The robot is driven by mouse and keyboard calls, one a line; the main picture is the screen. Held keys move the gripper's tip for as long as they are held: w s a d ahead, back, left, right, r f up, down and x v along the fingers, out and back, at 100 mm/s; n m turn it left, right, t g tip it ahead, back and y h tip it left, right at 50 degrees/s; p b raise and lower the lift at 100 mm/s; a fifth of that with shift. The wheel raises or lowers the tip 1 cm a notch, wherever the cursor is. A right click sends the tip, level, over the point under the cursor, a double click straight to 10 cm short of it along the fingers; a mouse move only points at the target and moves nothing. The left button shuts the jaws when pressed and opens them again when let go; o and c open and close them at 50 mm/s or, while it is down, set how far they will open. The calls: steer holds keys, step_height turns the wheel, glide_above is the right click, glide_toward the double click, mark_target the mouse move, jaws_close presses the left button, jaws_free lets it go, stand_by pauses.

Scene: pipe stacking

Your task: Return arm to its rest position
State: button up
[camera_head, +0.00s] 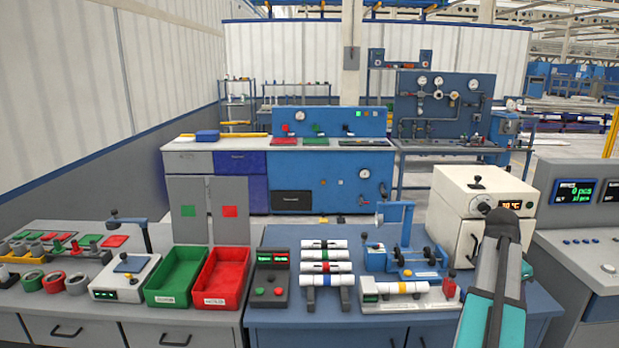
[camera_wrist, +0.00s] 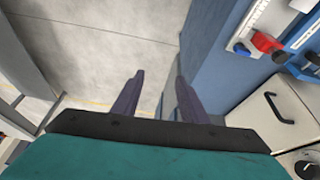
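My arm (camera_head: 490,318) shows at the lower right of the head view, with a grey link and a teal section in front of the blue workbench. Its fingers do not show there. In the wrist view, my gripper (camera_wrist: 157,92) has two dark fingers standing apart with nothing between them. Grey floor shows beyond the fingers, and the blue bench side (camera_wrist: 212,55) is just to their right. A stack of white pipes (camera_head: 327,268) with coloured bands lies on a rack on the bench. Another white pipe (camera_head: 402,288) lies in a fixture right of it.
A white oven-like box (camera_head: 458,215) stands behind my arm; it also shows in the wrist view (camera_wrist: 280,120). A green tray (camera_head: 175,277) and a red tray (camera_head: 221,279) sit at left. A grey console (camera_head: 585,255) stands right. Floor beside the bench looks clear.

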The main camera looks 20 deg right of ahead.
steer(key=w+a+f+n, duration=0.2)
steer(key=w+a+f, duration=0.5)
steer(key=w+f, duration=0.15)
steer(key=w+a+f+n+g+y, duration=0.1)
steer(key=w+a+f+n, duration=0.2)
steer(key=a+f, duration=0.9)
steer(key=w+a+f+n+g+y, duration=0.1)
steer(key=w+a+f+n, duration=0.2)
steer(key=a+f, duration=0.85)
steer(key=s+a+f+n, duration=0.4)
steer(key=s+a+f, duration=0.2)
steer(key=a, duration=0.4)
steer(key=s+a+f+n+g+y, duration=0.1)
steer(key=s+a+f+n, duration=0.4)
steer(key=a, duration=0.5)
steer(key=s+a+f+n+g+y, duration=0.1)
steer(key=s+a+f+n, duration=0.4)
steer(key=s+a+f, duration=0.4)
steer(key=shift+s+a, duration=0.6)
steer(key=shift+s, duration=0.25)
